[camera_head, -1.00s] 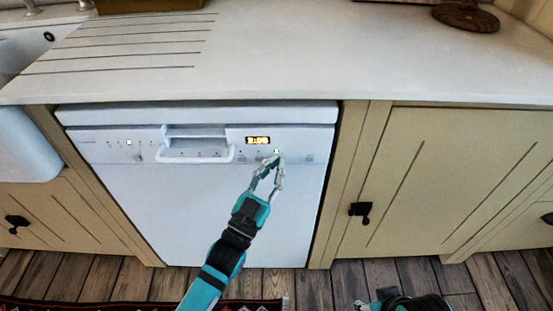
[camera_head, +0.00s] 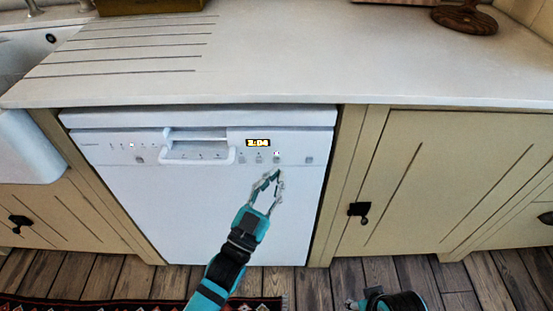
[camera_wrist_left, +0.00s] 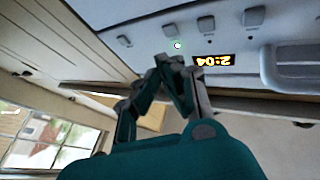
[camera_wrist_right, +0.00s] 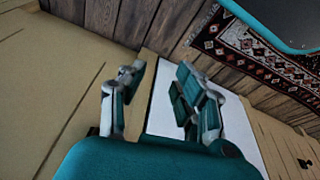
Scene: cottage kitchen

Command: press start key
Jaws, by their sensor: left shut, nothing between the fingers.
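The white dishwasher (camera_head: 220,215) has a control panel along its top with a lit display (camera_head: 258,142) reading 2:04. Several small keys sit below and right of the display. No key label is readable. My left gripper (camera_head: 275,177) is shut and empty, its tips just below that key and apart from the panel. In the right wrist view my right gripper (camera_wrist_right: 163,84) is open and empty.
The dishwasher's handle (camera_head: 198,155) is left of the display. A pale worktop (camera_head: 300,55) overhangs above. A cupboard with a black knob (camera_head: 359,209) stands to the right. A patterned rug (camera_head: 70,303) lies on the wooden floor. The space before the dishwasher door is otherwise clear.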

